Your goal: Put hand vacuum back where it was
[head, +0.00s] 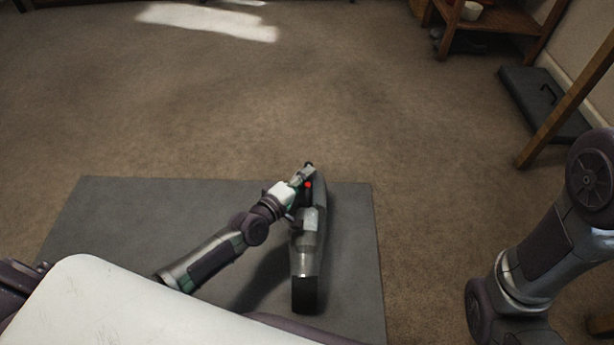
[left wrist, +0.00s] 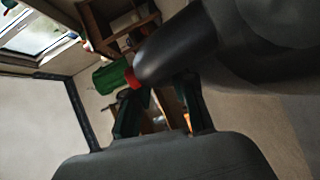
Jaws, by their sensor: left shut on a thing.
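The hand vacuum (head: 308,240) is grey with a dark nozzle end and a red button. In the head view it points toward me over the grey mat, its handle at the far end. My left gripper (head: 302,180) is shut on that handle. A shadow lies on the mat to the left of the vacuum; I cannot tell whether the vacuum touches the mat. In the left wrist view the vacuum's dark body (left wrist: 235,45) fills the upper right, close to the fingers of the gripper (left wrist: 160,105). My right arm shows at the right, but its gripper is out of view.
The grey mat (head: 130,215) lies on brown carpet, which is clear beyond it. A wooden shelf unit (head: 490,18) with a white pot (head: 471,11) stands at the back right. A dark flat case (head: 545,100) lies by the right wall, near a wooden leg (head: 565,105).

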